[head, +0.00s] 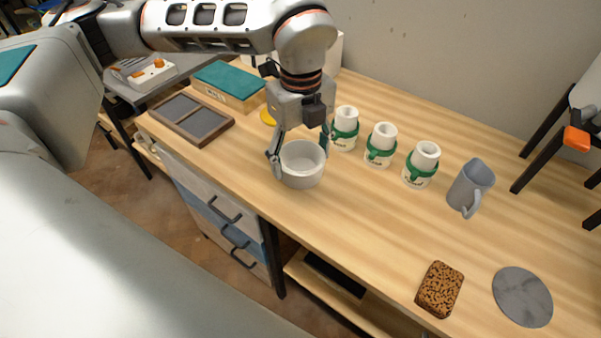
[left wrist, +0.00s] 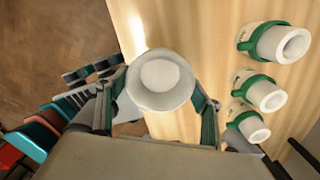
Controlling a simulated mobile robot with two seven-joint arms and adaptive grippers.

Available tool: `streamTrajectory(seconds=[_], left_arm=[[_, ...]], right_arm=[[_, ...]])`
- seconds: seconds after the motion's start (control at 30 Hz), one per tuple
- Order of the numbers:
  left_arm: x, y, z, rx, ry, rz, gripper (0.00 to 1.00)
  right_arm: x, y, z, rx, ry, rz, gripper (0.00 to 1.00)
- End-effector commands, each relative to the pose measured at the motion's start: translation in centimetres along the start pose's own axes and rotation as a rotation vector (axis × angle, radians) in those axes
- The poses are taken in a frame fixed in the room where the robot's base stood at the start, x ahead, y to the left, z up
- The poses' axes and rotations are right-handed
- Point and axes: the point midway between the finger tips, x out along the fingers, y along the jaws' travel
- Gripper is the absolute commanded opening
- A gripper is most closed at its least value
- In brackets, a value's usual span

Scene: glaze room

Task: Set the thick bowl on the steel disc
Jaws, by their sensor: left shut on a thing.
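The thick bowl (head: 302,172) is white and round, with a thick wall, and is upright near the front edge of the wooden table. My left gripper (head: 301,156) comes down from above and is shut on it, one finger on each side. In the left wrist view the bowl (left wrist: 162,82) sits between the fingers of the gripper (left wrist: 157,105) and looks empty. I cannot tell whether its base touches the table. The steel disc (head: 522,297) is a flat grey round plate at the lower right of the head view, with nothing on it. My right gripper is not in view.
Several white jars with green bands, one being this jar (head: 381,145), stand behind and right of the bowl. A speckled brown block (head: 439,289) lies left of the disc. The table (head: 370,225) between bowl and block is clear.

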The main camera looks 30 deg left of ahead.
Motion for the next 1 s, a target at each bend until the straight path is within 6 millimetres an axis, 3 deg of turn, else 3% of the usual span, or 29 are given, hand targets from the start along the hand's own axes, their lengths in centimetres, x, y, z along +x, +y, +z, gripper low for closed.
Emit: streamTrajectory(seconds=[0.03,0.2,0.4,0.6,1.0], left_arm=[[-1.9,-0.2,0.0,0.000,-0.003,-0.007,0.36],[-6.3,-0.1,0.0,-0.001,-0.003,-0.007,0.36],[-9.9,-0.1,0.0,0.000,-0.001,-0.005,0.36],[-11.4,-0.1,0.0,0.000,0.000,-0.002,0.36],[-11.7,0.0,-0.1,0.027,0.000,-0.001,0.36]], right_arm=[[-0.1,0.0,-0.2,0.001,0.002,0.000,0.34],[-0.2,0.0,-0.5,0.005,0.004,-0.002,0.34],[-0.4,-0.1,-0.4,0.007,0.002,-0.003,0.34],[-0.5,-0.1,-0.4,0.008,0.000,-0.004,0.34],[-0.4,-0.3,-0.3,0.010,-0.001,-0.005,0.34]])
